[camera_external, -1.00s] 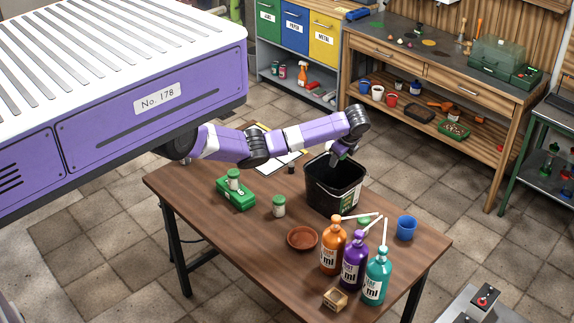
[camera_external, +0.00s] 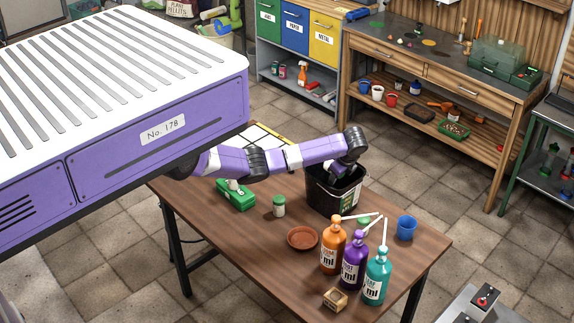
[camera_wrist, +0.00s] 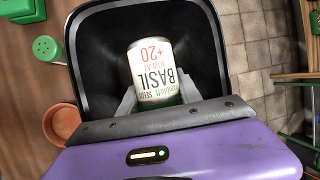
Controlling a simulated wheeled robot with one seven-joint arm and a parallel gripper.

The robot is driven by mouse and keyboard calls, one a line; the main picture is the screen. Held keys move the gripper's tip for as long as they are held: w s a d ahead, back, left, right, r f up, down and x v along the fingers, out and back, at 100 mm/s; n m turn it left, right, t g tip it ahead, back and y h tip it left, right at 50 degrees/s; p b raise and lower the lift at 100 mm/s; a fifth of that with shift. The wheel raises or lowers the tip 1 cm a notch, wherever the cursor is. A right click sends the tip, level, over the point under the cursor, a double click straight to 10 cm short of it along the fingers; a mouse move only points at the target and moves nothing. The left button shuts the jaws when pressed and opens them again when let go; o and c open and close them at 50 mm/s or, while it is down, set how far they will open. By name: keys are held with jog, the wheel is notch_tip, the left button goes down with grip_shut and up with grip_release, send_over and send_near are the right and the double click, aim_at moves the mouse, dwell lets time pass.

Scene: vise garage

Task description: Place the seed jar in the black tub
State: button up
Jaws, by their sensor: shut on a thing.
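A seed jar (camera_wrist: 152,68) labelled "BASIL SEEDS" is held between the fingers of my gripper (camera_wrist: 155,100) in the wrist view. The black tub (camera_wrist: 95,45) lies around and behind the jar in that view, its rim on several sides of it. In the external view the tub (camera_external: 322,196) stands on the brown table, and my gripper (camera_external: 345,172) reaches down into its opening. The held jar is hidden there. I cannot tell whether the jar touches the tub's floor.
A green-lidded jar (camera_external: 279,206), a green box (camera_external: 236,196) with another jar on it and a terracotta saucer (camera_external: 302,238) are left of the tub. Several pump bottles (camera_external: 354,262) and a blue cup (camera_external: 406,228) stand at the front right of the table.

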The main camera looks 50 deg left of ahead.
jog(key=o, duration=1.4)
jog(key=shift+o, duration=0.2)
jog(key=shift+r, duration=0.1)
notch_tip(320, 180, up, 7)
jog(key=p, duration=0.6)
